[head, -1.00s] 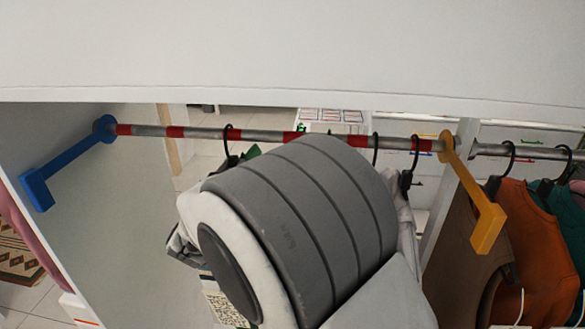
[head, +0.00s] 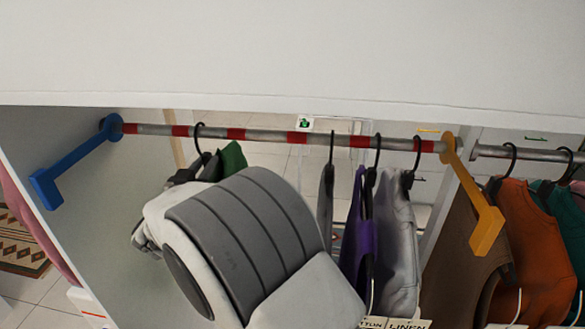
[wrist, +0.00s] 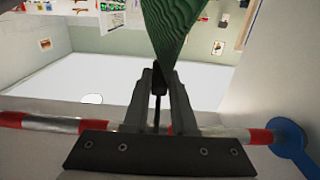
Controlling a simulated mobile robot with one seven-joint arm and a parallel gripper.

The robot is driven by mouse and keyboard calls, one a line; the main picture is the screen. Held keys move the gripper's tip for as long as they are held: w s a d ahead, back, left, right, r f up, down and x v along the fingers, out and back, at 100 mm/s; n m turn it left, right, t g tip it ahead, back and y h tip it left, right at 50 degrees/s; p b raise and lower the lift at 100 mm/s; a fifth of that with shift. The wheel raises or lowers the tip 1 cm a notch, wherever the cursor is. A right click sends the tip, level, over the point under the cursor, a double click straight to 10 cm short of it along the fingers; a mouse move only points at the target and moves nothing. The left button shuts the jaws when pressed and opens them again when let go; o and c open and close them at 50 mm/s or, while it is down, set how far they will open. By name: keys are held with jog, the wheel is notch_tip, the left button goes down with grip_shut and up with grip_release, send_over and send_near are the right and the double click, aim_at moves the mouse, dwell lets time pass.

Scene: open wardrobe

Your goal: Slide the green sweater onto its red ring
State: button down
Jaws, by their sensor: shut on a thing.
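The green sweater (head: 232,158) hangs on a black hanger whose hook (head: 200,135) is over the rail (head: 265,135). Most of the sweater is hidden behind my arm. The hook is on bare metal between the second red ring (head: 180,131) from the left and the third red ring (head: 236,133). My gripper (wrist: 158,88) is shut on the hanger's dark neck in the wrist view, just beside the rail, with green cloth (wrist: 178,30) beyond its fingers. In the head view the fingers are mostly hidden by my wrist.
A blue bracket (head: 75,165) ends the rail at left; a yellow bracket (head: 472,190) stands at right. A purple garment (head: 357,235) and a grey one (head: 395,230) hang right of my arm. Brown and orange (head: 530,235) clothes hang beyond the yellow bracket. The rail's left part is clear.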

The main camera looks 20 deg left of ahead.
jog(key=shift+s+a+r+p, duration=0.1)
jog(key=shift+s+a+p, duration=0.15)
jog(key=shift+a, duration=0.55)
jog(key=shift+s+a+r+p, duration=0.1)
jog(key=shift+s+a+p, duration=0.1)
jog(key=shift+a, duration=0.6)
jog(key=c, duration=1.1)
grip_release()
jog(key=shift+a+f, duration=0.1)
jog(key=shift+a, duration=0.05)
jog(key=o, duration=0.4)
jog(key=shift+o, duration=0.3)
jog(key=shift+f, duration=0.25)
jog(key=b+v, duration=0.4)
jog(key=v, duration=1.3)
jog(key=shift+s+r, duration=0.25)
